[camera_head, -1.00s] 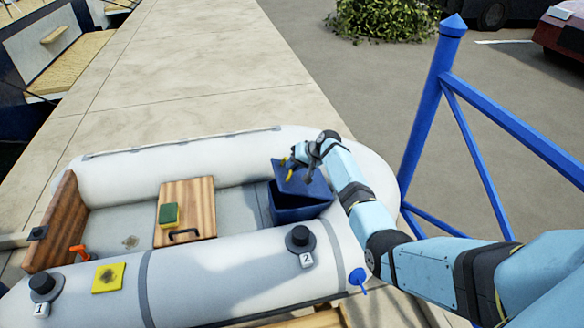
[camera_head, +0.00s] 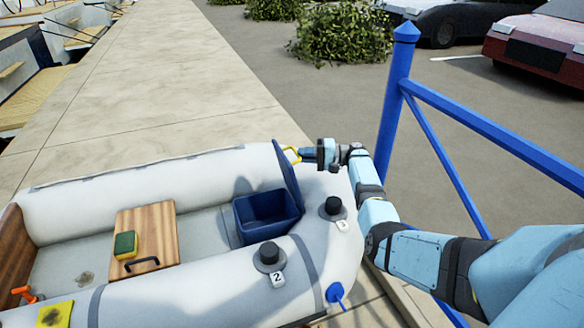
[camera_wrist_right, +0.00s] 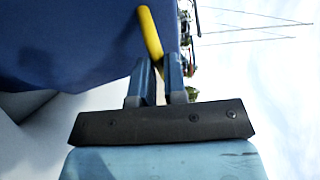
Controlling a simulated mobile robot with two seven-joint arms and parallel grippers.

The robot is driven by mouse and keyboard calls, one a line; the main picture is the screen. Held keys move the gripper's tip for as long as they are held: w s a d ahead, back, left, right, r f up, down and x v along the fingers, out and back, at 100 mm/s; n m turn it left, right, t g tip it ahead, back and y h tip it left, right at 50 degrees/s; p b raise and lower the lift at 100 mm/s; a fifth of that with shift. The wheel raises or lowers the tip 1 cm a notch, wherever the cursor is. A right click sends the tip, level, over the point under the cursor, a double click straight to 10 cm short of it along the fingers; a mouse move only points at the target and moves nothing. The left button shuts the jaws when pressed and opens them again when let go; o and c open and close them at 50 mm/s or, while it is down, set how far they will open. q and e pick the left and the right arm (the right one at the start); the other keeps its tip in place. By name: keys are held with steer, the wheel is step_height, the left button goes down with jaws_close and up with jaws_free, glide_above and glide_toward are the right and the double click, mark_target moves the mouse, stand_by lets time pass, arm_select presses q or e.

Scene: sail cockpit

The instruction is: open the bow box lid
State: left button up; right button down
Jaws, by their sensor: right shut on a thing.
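The blue bow box (camera_head: 268,219) sits in the bow end of the white inflatable boat, and its inside shows. Its blue lid (camera_head: 287,176) stands up on the right side of the box, roughly upright. A yellow handle (camera_head: 292,154) is on the lid's upper outer part. My right gripper (camera_head: 308,155) is at the handle, to the right of the lid. In the right wrist view the fingers (camera_wrist_right: 161,85) are shut on the yellow handle (camera_wrist_right: 150,35), with the blue lid (camera_wrist_right: 70,40) filling the upper left. My left gripper is not in view.
A wooden seat (camera_head: 147,225) with a green and yellow sponge (camera_head: 125,245) lies left of the box. Black valve caps stand on the near tube (camera_head: 210,280). The quay (camera_head: 150,90) behind the boat is clear.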

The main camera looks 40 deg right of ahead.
steer(key=d, duration=0.1)
steer(key=d+b, duration=0.1)
steer(key=s+d+b, duration=0.1)
steer(key=shift+f, duration=0.4)
steer(key=c, duration=1.2)
jaws_free()
steer(key=shift+w+f, duration=0.1)
steer(key=shift+o, duration=0.2)
steer(key=shift+d, duration=0.1)
steer(key=v, duration=1.3)
steer(key=shift+s+d+b, duration=0.25)
steer(key=shift+d+b, duration=0.05)
